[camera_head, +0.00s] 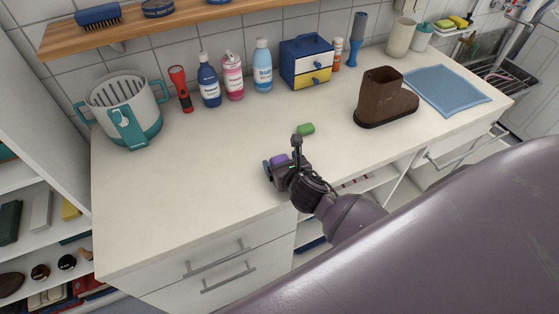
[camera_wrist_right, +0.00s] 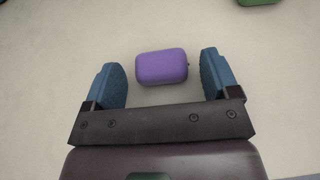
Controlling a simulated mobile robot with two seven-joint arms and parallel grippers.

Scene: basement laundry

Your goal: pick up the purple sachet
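The purple sachet (camera_wrist_right: 161,67) lies on the white countertop, a small rounded block. In the right wrist view it sits between the two blue finger pads of my right gripper (camera_wrist_right: 162,80), with a gap on each side. In the head view only a bit of the purple sachet (camera_head: 279,160) shows beside my right gripper (camera_head: 283,166), which hides the rest. My right gripper is open and empty, low over the counter near its front edge. My left gripper is not in view.
A green sachet (camera_head: 306,129) lies just behind the gripper. A brown boot (camera_head: 386,98) and a blue cloth (camera_head: 446,88) are to the right. Bottles, a red flashlight (camera_head: 180,88) and a blue-and-yellow drawer box (camera_head: 306,62) stand along the wall. The counter's left front is clear.

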